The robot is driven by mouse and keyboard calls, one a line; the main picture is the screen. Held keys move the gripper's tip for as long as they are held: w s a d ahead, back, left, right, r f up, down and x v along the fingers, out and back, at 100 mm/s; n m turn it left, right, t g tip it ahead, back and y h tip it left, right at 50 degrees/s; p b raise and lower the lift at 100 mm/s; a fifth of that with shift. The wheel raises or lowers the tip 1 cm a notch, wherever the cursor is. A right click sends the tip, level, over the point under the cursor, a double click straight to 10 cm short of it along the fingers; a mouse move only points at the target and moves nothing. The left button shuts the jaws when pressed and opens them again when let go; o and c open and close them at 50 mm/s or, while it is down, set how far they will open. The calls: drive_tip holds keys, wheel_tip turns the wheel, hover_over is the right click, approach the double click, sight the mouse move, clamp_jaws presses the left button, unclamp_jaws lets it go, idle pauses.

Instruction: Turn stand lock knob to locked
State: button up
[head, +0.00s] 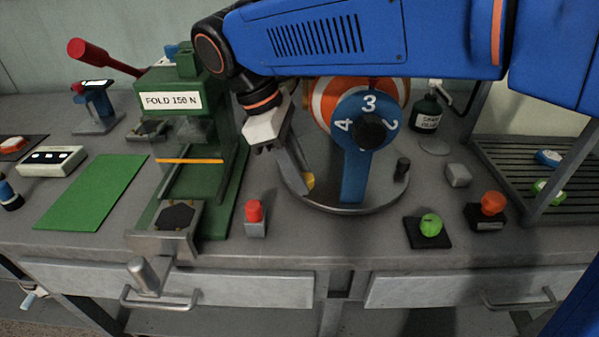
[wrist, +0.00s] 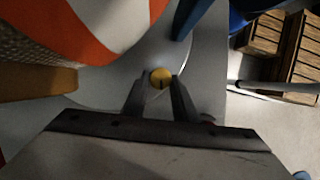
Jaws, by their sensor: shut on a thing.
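The lock knob (head: 309,181) is a small yellow knob low on the left side of the round grey stand (head: 340,208). In the wrist view the knob (wrist: 160,78) sits between my fingertips, with a dark line on its face. My gripper (head: 305,180) reaches down to the stand from the upper left and is shut on the knob. My gripper also shows in the wrist view (wrist: 159,86). The stand carries an orange-and-white striped ball (head: 322,95) behind a blue numbered disc (head: 368,125) on a blue upright. My fingers hide part of the knob in the head view.
A green press (head: 215,120) labelled "FOLD 150 N" stands close to the left. A red-topped block (head: 254,216) is in front of the stand. A short dark post (head: 402,168) stands at the stand's right.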

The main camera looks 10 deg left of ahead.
drive_tip(key=shift+m, duration=0.5)
drive_tip(key=o, duration=1.1)
drive_tip(key=shift+c, duration=0.2)
drive_tip(key=shift+r, duration=0.1)
